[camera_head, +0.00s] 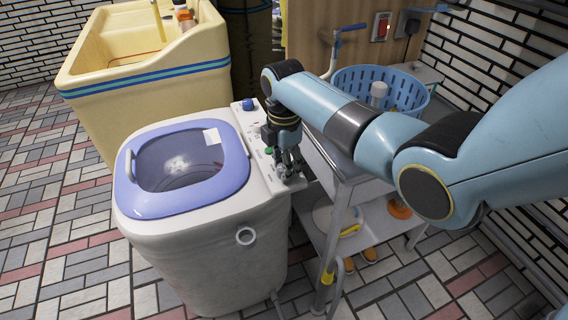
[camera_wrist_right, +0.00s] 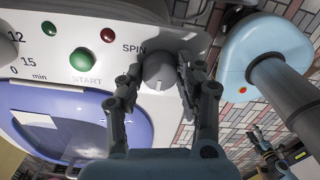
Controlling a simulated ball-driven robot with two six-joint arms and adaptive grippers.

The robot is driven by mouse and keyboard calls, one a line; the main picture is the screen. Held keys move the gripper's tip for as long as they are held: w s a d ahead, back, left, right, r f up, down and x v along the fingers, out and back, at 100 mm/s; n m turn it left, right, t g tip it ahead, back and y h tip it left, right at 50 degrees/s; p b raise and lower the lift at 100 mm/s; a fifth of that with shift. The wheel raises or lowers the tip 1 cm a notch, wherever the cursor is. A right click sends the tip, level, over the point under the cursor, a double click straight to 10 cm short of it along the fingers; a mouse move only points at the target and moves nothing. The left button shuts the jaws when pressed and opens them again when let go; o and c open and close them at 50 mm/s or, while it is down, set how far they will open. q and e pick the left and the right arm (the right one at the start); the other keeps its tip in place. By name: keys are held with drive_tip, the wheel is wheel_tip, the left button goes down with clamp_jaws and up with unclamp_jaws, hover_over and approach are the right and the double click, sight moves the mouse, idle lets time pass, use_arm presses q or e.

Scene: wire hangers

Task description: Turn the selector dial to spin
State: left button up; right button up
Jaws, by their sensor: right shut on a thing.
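The selector dial (camera_wrist_right: 158,72) is a grey round knob on the washing machine's white panel, with the printed word SPIN beside it in the right wrist view. A pale line shows on its face; I cannot tell its exact setting. My right gripper (camera_wrist_right: 160,92) is shut on the dial, one finger on each side. In the head view my right gripper (camera_head: 287,165) reaches down onto the panel's near end and hides the dial. A small dark jointed shape at the wrist view's lower right may be my left gripper; its fingers are too small to read.
The washing machine (camera_head: 150,230) has a lilac lid (camera_head: 225,180) and a blue knob (camera_head: 249,104) at the panel's far end. A green START button (camera_wrist_right: 83,59) lies near the dial. A trolley with a blue basket (camera_head: 350,80) stands close on the right. A cream sink stands behind.

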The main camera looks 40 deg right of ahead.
drive_tip(key=shift+r+m+p, duration=0.2)
drive_tip(key=shift+m+p, duration=1.7)
drive_tip(key=shift+m, duration=0.2)
drive_tip(key=m+p, duration=0.1)
drive_tip(key=m, duration=0.1)
drive_tip(key=shift+m, duration=0.4)
drive_tip(key=m+p, duration=0.1)
drive_tip(key=m, duration=0.2)
drive_tip(key=shift+f+m+p, duration=0.1)
drive_tip(key=shift+m+p, duration=0.2)
drive_tip(key=shift+p, duration=0.1)
drive_tip(key=m+p, duration=0.1)
drive_tip(key=m, duration=0.5)
drive_tip(key=m+p, duration=0.1)
drive_tip(key=m, duration=0.2)
drive_tip(key=shift+d+m, duration=0.1)
drive_tip(key=shift+m, duration=0.3)
drive_tip(key=shift+f+m, duration=0.1)
drive_tip(key=shift+m, duration=1.6)
